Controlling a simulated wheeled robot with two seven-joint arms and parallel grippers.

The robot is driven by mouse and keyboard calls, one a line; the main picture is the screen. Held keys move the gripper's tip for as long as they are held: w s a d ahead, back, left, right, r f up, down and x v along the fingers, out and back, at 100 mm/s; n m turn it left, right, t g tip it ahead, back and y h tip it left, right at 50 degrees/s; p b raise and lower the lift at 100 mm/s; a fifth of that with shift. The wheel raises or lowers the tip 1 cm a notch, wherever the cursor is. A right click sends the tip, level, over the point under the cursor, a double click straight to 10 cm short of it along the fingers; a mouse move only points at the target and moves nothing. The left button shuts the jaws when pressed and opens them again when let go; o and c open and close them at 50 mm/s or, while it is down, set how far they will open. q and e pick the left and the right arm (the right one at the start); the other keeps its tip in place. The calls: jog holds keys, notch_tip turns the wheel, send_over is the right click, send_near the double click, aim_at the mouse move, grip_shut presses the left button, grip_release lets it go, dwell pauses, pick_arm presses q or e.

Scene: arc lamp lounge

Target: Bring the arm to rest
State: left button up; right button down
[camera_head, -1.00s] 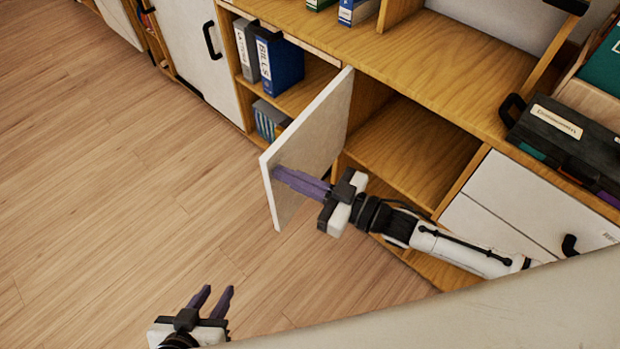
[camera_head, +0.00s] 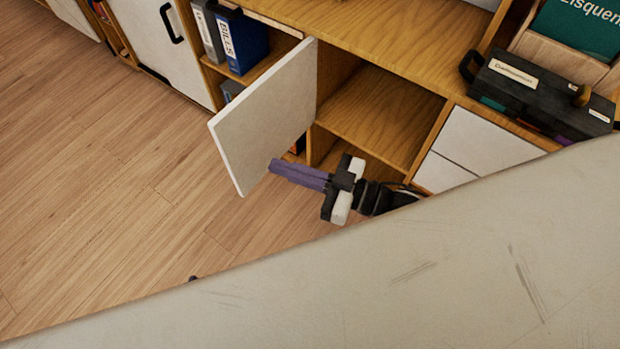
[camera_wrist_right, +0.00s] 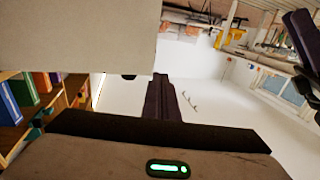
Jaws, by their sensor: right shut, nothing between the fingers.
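My right gripper (camera_head: 275,166) is shut and empty, its purple fingers pointing left in the head view. It is just beside the lower inner side of the open white cabinet door (camera_head: 262,110); I cannot tell whether the fingertips touch it. In the right wrist view the shut fingers (camera_wrist_right: 161,100) show at the centre, with a pale panel filling the upper left. Only a small dark tip, likely of my left gripper (camera_head: 193,278), shows at the lower left; the rest is hidden behind a pale surface close to the camera.
The wooden cabinet's open compartment (camera_head: 375,110) looks empty. White drawers (camera_head: 480,145) are right of it, with a black case (camera_head: 540,95) on top. A blue binder (camera_head: 243,42) stands on the left shelf. The wood floor (camera_head: 100,190) at left is clear.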

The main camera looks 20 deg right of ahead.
jog(key=s+d+f+m+g+h, duration=0.1)
jog(key=s+d+f+m+h, duration=0.2)
jog(key=s+f+h, duration=0.2)
jog(key=s+d+f+m+g+h, duration=0.2)
jog(key=s+d+f+m+h, duration=0.2)
jog(key=s+f+h, duration=0.2)
jog(key=shift+s+d+f+m, duration=0.2)
jog(key=shift+s+f+m, duration=0.1)
jog(key=shift+s+f, duration=0.65)
jog(key=shift+s+a+r, duration=0.1)
jog(key=shift+r, duration=0.1)
